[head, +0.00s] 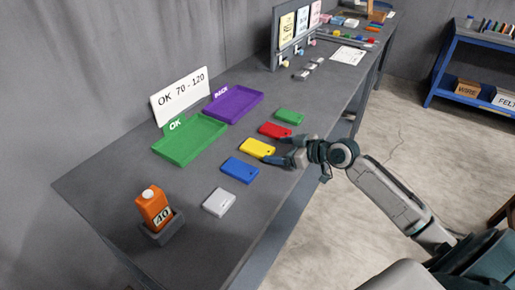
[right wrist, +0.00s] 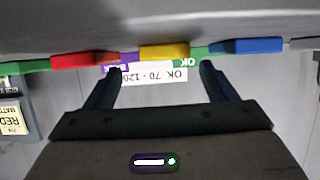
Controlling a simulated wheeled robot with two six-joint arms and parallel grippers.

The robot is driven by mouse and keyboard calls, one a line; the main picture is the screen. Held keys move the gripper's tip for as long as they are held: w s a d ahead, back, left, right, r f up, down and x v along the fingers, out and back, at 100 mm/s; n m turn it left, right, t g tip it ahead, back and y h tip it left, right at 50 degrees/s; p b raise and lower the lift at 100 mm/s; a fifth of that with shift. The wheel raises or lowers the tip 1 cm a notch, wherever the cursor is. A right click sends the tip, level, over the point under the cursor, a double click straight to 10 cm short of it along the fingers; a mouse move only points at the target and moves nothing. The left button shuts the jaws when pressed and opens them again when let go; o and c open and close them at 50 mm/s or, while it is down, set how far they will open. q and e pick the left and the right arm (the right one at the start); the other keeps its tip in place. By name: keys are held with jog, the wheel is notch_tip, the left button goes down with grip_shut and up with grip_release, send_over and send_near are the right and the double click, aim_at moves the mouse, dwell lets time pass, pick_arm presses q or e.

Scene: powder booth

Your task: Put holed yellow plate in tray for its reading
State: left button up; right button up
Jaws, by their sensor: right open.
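The yellow plate (head: 257,148) lies flat on the grey table in a row of coloured plates; a hole in it is hard to make out. My right gripper (head: 276,150) is open at its right end, with the fingers low over the table. In the right wrist view the yellow plate (right wrist: 164,52) shows edge-on between the open fingers (right wrist: 161,68). The green tray (head: 190,139) marked OK and the purple tray (head: 234,104) marked "BACK" look empty. A sign (head: 180,95) reads "OK 70 - 120". An orange gauge (head: 153,208) shows 40. My left gripper is out of view.
A red plate (head: 274,130) and a green plate (head: 289,116) lie beyond the yellow one; a blue plate (head: 240,169) and a light grey plate (head: 219,202) lie nearer. A board with cards (head: 296,35) stands farther back. The table between plates and trays is clear.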

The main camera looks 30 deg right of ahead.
aim_at(259, 147)
jog(key=shift+w+a+p, duration=0.45)
jog(key=shift+w+a, duration=0.1)
jog(key=shift+w, duration=0.05)
jog(key=p+x, duration=0.1)
jog(key=x, duration=0.2)
jog(key=shift+a+r, duration=0.15)
jog(key=shift+w+a+f, duration=0.25)
jog(key=shift+w+f, duration=0.1)
jog(key=shift+w, duration=0.05)
jog(key=c, duration=1.2)
jog(key=shift+o, duration=0.2)
jog(key=shift+r, duration=0.1)
